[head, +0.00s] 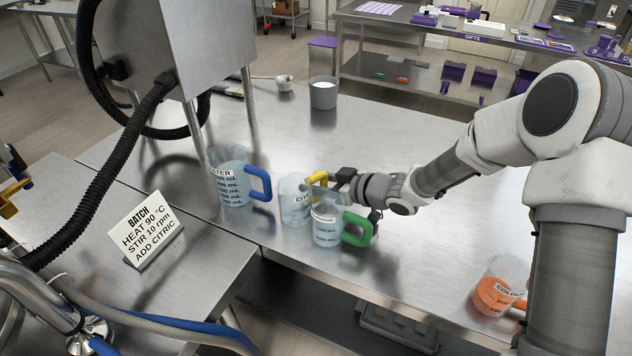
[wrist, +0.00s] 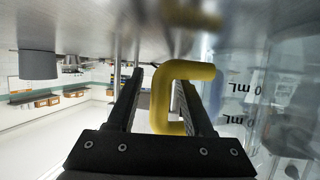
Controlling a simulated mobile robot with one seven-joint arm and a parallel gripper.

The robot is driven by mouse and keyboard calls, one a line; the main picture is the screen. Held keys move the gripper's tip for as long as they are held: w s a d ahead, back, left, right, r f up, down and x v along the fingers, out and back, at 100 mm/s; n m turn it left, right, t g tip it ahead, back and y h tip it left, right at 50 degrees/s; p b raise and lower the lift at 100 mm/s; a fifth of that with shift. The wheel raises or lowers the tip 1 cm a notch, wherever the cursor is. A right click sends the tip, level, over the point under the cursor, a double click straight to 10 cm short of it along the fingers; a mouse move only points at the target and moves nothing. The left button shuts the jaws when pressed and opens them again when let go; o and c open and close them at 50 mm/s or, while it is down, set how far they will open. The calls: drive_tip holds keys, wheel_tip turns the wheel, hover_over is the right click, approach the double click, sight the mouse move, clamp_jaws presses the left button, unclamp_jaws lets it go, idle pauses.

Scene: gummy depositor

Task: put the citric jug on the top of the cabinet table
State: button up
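The citric jug (head: 293,208) is a clear jug with a yellow handle, upright on the steel table and partly hidden by the green-handled jug. Its yellow handle (wrist: 185,74) shows large in the wrist view. My gripper (head: 332,182) is at the handle from the right. In the wrist view my gripper (wrist: 160,82) is open, with the handle's upright part between its fingers, close to the right finger and with a gap to the left one. I cannot tell which surface is the top of the cabinet table.
A green-handled jug (head: 327,232) stands just in front of the citric jug. A blue-handled water jug (head: 230,180) is to its left. An orange colour jug (head: 497,292) is at the right. A grey cup (head: 323,95) stands farther back. A batch sign (head: 146,232) stands on the left table.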

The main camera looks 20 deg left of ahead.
drive_tip(key=shift+r, duration=0.25)
drive_tip(key=p+v, duration=0.2)
drive_tip(key=v, duration=1)
